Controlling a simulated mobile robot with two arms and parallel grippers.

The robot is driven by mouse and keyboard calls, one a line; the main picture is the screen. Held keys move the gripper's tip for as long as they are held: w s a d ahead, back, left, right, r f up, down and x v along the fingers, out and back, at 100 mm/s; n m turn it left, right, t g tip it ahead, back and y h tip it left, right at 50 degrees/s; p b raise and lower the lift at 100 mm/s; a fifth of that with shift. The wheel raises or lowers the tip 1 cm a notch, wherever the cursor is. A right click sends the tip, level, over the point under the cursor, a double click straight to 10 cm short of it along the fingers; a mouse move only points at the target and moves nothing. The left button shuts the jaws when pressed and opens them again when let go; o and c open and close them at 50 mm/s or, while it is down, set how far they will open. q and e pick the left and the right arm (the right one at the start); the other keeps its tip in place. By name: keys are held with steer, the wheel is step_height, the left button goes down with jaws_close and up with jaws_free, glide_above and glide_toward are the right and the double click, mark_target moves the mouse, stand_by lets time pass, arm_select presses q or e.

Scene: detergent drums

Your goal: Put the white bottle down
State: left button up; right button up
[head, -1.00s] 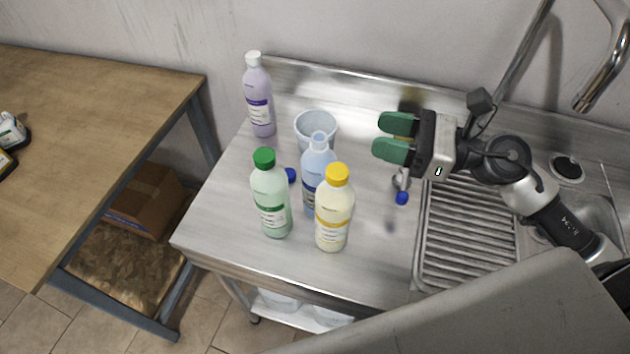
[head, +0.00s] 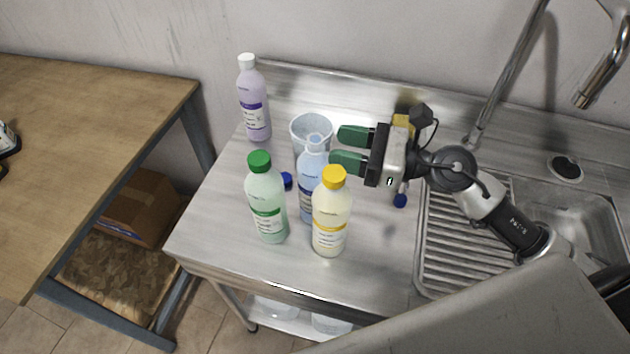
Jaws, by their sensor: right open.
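My right gripper (head: 342,148) is open over the steel counter. Its green fingers point left and nothing is between them. They are close to the blue bottle (head: 308,187), which stands uncapped; I cannot tell whether they touch. A cream bottle with a yellow cap (head: 330,222) and a green bottle (head: 266,207) stand upright in front. A pale lavender bottle with a white cap (head: 254,104) stands at the back left. No plainly white bottle is in my grip. A whitish item (head: 7,138) is cut off at the left edge. My left gripper is out of view.
A clear bucket-like cup (head: 310,128) stands behind the blue bottle. Small blue pieces lie at its left (head: 286,181) and below my gripper (head: 400,200). A yellow item (head: 402,122) is partly hidden behind my gripper. A ribbed sink drainer (head: 465,245) and tap are at right.

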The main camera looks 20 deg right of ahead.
mark_target(316, 139)
steer(key=p+x, duration=0.2)
steer(key=x, duration=0.1)
steer(key=p+x, duration=0.1)
steer(key=x, duration=0.1)
steer(key=shift+r, duration=0.4)
steer(key=shift+a+f, duration=0.1)
steer(key=shift+c, duration=0.8)
jaws_close()
